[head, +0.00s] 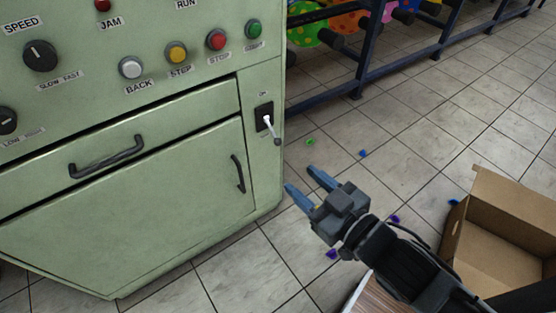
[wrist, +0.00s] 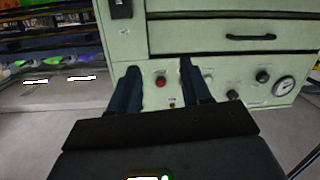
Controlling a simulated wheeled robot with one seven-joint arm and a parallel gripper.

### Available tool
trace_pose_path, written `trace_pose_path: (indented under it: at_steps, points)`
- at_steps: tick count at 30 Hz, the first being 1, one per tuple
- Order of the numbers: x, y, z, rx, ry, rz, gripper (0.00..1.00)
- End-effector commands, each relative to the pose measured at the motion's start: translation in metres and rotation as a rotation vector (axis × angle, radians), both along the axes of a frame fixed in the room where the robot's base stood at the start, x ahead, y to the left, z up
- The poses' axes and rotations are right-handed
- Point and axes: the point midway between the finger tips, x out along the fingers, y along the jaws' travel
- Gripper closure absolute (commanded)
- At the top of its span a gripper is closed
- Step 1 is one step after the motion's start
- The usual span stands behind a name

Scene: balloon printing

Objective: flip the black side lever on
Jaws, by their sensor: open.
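The side lever (head: 271,128) is on the right edge of the green machine's front. It has a black plate and a pale metal arm that slants down to the right, below a small label too small to read. In the wrist view, a black plate (wrist: 121,8) at the top edge appears to be the same lever; its arm is cut off or unclear. My gripper (head: 302,180) is open and empty, below and to the right of the lever and apart from it. Its two blue fingers also show in the wrist view (wrist: 160,66), spread in front of the machine.
The green machine (head: 190,185) has a drawer handle (head: 106,157), a door handle (head: 238,173) and several buttons and knobs. An open cardboard box (head: 492,245) stands at the right. A dark rack (head: 365,60) with balloons is behind. Small coloured bits lie on the tiled floor.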

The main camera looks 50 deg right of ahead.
Motion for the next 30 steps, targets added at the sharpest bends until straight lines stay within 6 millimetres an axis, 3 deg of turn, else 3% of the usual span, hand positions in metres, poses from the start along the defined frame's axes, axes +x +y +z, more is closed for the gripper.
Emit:
trace_pose_path:
  at_steps: [1, 6, 12, 19, 26, 30]
  points:
    - [0.013, -0.009, -0.031, -0.009, -0.014, -0.02, 0.52]
    - [0.052, -0.039, -0.077, -0.039, -0.043, -0.09, 0.52]
    - [0.093, -0.077, -0.118, -0.069, -0.08, -0.176, 0.52]
    - [0.119, -0.106, -0.137, -0.088, -0.106, -0.242, 0.52]
    - [0.132, -0.116, -0.136, -0.092, -0.113, -0.256, 0.52]
    - [0.15, -0.124, -0.135, -0.091, -0.114, -0.256, 0.52]
